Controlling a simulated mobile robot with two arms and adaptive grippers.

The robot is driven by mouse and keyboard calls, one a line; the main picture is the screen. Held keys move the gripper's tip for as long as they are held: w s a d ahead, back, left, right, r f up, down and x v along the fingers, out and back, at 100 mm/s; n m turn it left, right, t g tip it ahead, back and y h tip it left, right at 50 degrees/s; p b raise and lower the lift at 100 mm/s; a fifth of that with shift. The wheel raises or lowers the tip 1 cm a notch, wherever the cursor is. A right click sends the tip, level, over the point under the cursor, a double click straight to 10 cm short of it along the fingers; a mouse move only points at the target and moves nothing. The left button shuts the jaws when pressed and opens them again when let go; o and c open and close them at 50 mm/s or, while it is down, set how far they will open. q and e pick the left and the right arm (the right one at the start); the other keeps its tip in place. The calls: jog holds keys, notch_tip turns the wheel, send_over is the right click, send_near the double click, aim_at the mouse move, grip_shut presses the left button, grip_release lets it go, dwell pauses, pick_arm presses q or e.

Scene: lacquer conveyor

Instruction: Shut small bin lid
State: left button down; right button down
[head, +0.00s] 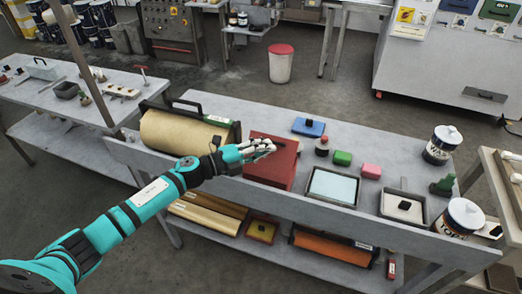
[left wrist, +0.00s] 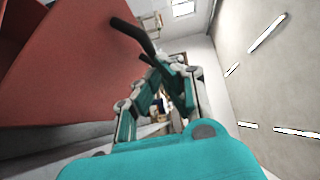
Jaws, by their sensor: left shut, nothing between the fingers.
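My left gripper (head: 268,148) reaches in from the left, over the red box (head: 285,172) on the workbench. It is shut and empty, and its fingers hide part of the box's top. In the left wrist view, the gripper (left wrist: 158,95) has a large red panel (left wrist: 75,65) close by on its left, with a black curved bar (left wrist: 133,32) by its upper edge. An angled red face shows at the far left; I cannot tell how far any lid stands open. A small white bin with a red lid (head: 281,50) stands on the floor behind the bench.
A brown roller (head: 172,133) with a black frame lies left of the red box. A blue block (head: 309,127), a dark-capped bottle (head: 322,146), a green block (head: 342,158) and a pale-blue tray (head: 311,194) are to its right. White cans (head: 440,146) stand farther right.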

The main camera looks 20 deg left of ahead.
aim_at(282, 141)
pick_arm(q)
jog(key=w, duration=0.1)
jog(key=w+f+n+g+p, duration=0.1)
jog(key=w, duration=0.1)
jog(key=shift+w+f+y, duration=0.15)
jog(key=shift+w+y, duration=0.15)
jog(key=shift+w+f, duration=0.2)
jog(key=shift+w, duration=0.15)
jog(key=shift+w+f, duration=0.15)
jog(key=shift+w, duration=0.2)
jog(key=shift+w+f+n+g+y, duration=0.25)
jog(key=shift+n+g+y, duration=0.15)
jog(key=shift+w+d+f, duration=0.1)
jog(key=shift+w+f, duration=0.05)
jog(key=shift+f, duration=0.25)
jog(key=shift+w+f+b, duration=0.5)
jog(key=shift+w+f, duration=0.05)
jog(key=shift+f, duration=0.1)
